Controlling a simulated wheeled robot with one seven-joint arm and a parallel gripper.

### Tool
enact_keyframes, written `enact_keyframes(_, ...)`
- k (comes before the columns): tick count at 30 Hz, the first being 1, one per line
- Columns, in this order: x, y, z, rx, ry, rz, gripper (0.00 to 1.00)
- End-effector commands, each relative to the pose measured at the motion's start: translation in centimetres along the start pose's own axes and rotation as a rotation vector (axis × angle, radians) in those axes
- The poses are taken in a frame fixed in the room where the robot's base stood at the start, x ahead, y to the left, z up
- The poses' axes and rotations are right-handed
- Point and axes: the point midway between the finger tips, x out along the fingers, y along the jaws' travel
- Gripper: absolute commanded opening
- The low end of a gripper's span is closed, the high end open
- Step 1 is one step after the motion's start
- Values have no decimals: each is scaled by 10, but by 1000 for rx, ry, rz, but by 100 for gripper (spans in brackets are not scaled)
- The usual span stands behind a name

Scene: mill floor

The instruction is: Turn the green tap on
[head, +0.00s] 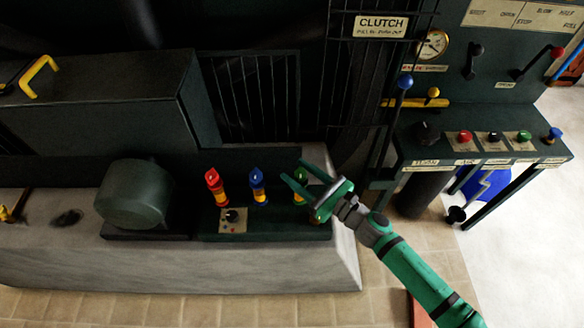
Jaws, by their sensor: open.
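The green tap (301,175) is the rightmost of three taps on a dark plate on the stone plinth. It has a green top over a yellow body, and my gripper partly hides it. My gripper (293,170) is open, its two green fingers reaching to the upper left around the area of the green tap. I cannot tell whether a finger touches the tap. The red tap (213,184) and the blue tap (258,184) stand to the left, clear of the gripper.
A green drum (134,195) stands to the left. A dark barred grille rises behind the taps. At right is a control console (480,145) with buttons, levers and a gauge (432,45).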

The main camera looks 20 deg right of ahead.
Motion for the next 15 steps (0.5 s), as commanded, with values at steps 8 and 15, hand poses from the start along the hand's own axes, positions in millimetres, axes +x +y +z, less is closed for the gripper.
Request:
enact_keyframes(8,-50,-1,0,0,1,-4,47)
enact_keyframes(15,-73,0,0,1,0,-1,47)
